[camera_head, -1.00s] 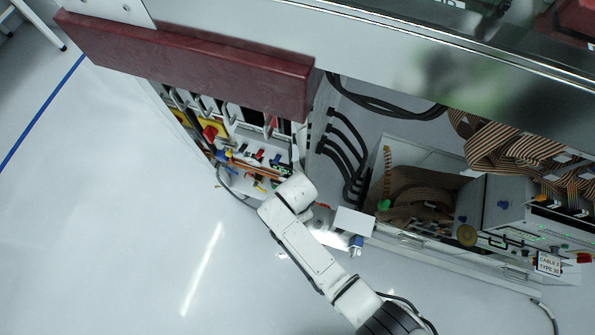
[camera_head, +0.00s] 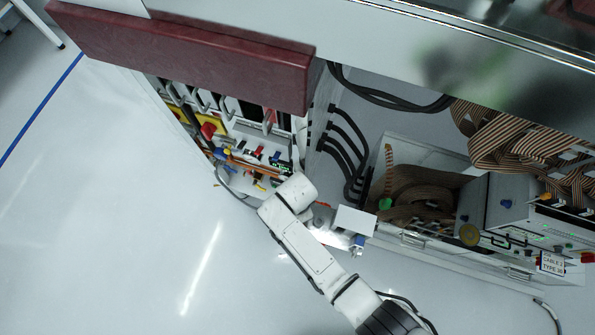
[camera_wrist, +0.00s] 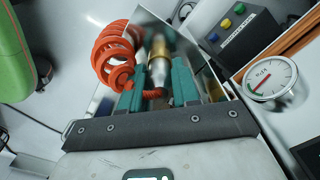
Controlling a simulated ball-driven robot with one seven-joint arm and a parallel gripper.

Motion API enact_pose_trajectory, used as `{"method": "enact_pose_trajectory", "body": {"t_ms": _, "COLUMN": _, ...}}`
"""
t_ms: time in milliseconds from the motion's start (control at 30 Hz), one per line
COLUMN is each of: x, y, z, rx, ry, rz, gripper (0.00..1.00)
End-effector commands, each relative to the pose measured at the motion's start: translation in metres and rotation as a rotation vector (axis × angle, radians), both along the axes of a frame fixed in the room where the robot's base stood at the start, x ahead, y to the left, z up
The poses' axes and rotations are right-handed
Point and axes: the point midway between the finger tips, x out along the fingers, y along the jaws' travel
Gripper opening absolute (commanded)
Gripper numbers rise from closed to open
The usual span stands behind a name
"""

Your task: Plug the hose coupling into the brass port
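In the wrist view my gripper (camera_wrist: 157,80) has two teal fingers with a narrow gap. They are closed in on the hose coupling (camera_wrist: 159,72), a silver cylinder with a short red hose end at its near side. The brass port (camera_wrist: 158,46) is the gold-coloured part at the coupling's far end, in line with it; whether they are joined or only touching I cannot tell. An orange-red coiled hose (camera_wrist: 113,55) hangs left of the fingers and passes partly behind the left one. In the head view my forearm hides the gripper and coupling.
A round dial gauge (camera_wrist: 270,78) stands close on the right, below a dark box with coloured buttons (camera_wrist: 238,35). A green object (camera_wrist: 12,55) is at the far left. The head view shows black cables (camera_head: 345,150) and an open cable bin (camera_head: 420,150) right of my arm.

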Motion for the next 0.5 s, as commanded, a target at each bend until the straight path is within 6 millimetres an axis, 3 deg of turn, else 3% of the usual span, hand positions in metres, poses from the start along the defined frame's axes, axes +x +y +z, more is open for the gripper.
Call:
{"method": "enact_pose_trajectory", "body": {"t_ms": 233, "x": -0.0002, "y": -0.0002, "z": 0.0002, "rx": 0.000, "ry": 0.001, "rz": 0.000, "gripper": 0.55}}
{"method": "enact_pose_trajectory", "body": {"t_ms": 500, "x": -0.0003, "y": -0.0003, "z": 0.0016, "rx": 0.000, "ry": 0.001, "rz": 0.000, "gripper": 0.55}}
